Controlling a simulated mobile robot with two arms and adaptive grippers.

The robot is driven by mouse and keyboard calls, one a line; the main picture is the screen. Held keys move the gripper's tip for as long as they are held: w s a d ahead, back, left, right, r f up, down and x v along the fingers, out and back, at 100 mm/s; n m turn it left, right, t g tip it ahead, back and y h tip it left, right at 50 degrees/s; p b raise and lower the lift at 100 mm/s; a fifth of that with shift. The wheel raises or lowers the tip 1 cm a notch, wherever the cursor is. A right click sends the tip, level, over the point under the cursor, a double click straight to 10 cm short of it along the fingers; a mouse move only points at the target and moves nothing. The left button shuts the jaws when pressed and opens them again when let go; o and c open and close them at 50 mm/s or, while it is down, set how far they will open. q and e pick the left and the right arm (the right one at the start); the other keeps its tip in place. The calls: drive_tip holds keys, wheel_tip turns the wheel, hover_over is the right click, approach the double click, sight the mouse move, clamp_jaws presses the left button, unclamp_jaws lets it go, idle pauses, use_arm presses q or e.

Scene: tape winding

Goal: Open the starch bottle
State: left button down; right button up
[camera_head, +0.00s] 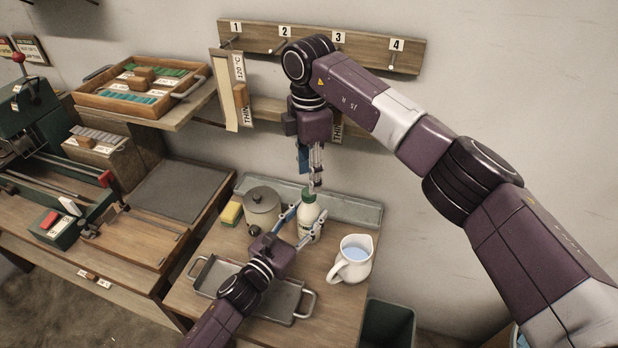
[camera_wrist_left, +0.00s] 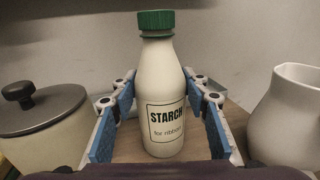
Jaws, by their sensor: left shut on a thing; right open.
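The starch bottle (camera_head: 308,222) is white with a green cap (camera_head: 309,195) and stands upright on the small table. In the left wrist view the bottle (camera_wrist_left: 162,92) faces me with its STARCH label, and the green cap (camera_wrist_left: 156,22) sits on its neck. My left gripper (camera_head: 305,228) comes from the front, low, and is shut on the bottle's body, with one blue-padded finger on each side. My right gripper (camera_head: 316,186) points straight down just above the cap, open. In the head view its fingers overlap the cap's top, so I cannot tell if they touch it.
A white pitcher (camera_head: 352,262) of water stands to the right of the bottle, a lidded pot (camera_head: 262,209) to the left, and a sponge (camera_head: 231,213) beyond it. A metal tray (camera_head: 284,301) lies in front under my left arm. A peg rack (camera_head: 262,38) is on the wall behind.

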use_arm(q)
drive_tip(key=c, duration=1)
unclamp_jaws()
drive_tip(key=shift+c, duration=0.2)
drive_tip(key=shift+s, duration=0.1)
